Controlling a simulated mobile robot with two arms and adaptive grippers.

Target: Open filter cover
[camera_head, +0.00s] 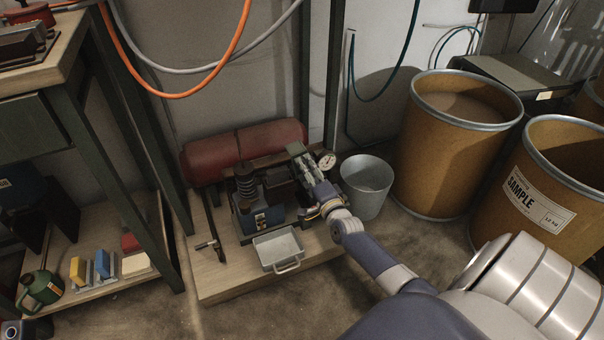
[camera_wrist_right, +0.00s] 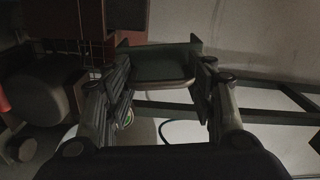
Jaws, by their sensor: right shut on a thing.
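My right gripper (camera_head: 299,156) reaches down from the lower right to the compressor assembly on the low wooden platform. In the right wrist view its two fingers (camera_wrist_right: 163,78) stand on either side of a dark green, tray-shaped cover (camera_wrist_right: 166,66) and are shut on it. In the head view the dark cover (camera_head: 296,149) shows at the fingertips, just above the compressor's right side. I cannot tell whether it still touches the filter housing, since the gripper hides that part. My left gripper is not in view.
A red tank (camera_head: 243,145) lies behind the assembly. A pressure gauge (camera_head: 327,161) and a grey bucket (camera_head: 367,186) are close to the right of my gripper. A grey metal tray (camera_head: 279,248) sits in front. Fibre drums (camera_head: 450,145) stand right, a shelf unit (camera_head: 85,150) left.

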